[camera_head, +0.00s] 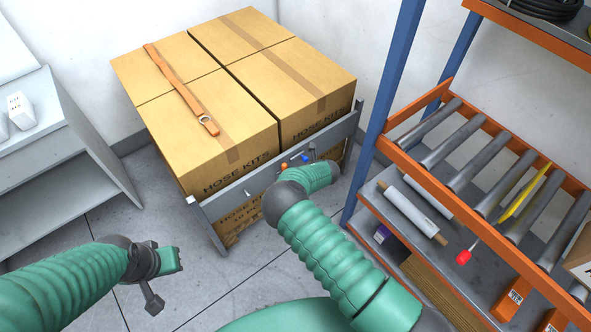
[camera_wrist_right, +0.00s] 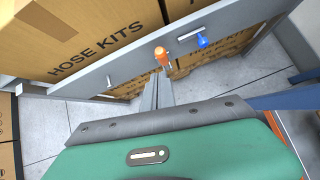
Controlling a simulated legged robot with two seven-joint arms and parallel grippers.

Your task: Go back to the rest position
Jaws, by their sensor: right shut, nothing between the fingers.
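My right gripper (camera_wrist_right: 158,85) is shut and empty in the right wrist view. Its grey fingers point toward an orange knob (camera_wrist_right: 160,55) on a grey panel (camera_wrist_right: 100,80); I cannot tell whether they touch. In the head view my right arm reaches up from the lower right to the grey panel (camera_head: 238,190), and its fingers are not clearly visible. My left gripper (camera_head: 165,280) is at the lower left in the head view, above the floor and apart from the boxes. Its fingers are seen at an angle, and I cannot tell if they are open.
Several cardboard boxes (camera_head: 215,125) marked HOSE KITS stand behind the panel, with an orange strap (camera_head: 180,88) on top. A blue knob (camera_wrist_right: 203,41) sits beside the orange one. An orange and blue roller rack (camera_head: 400,45) stands close right. A grey cabinet (camera_head: 75,150) stands left.

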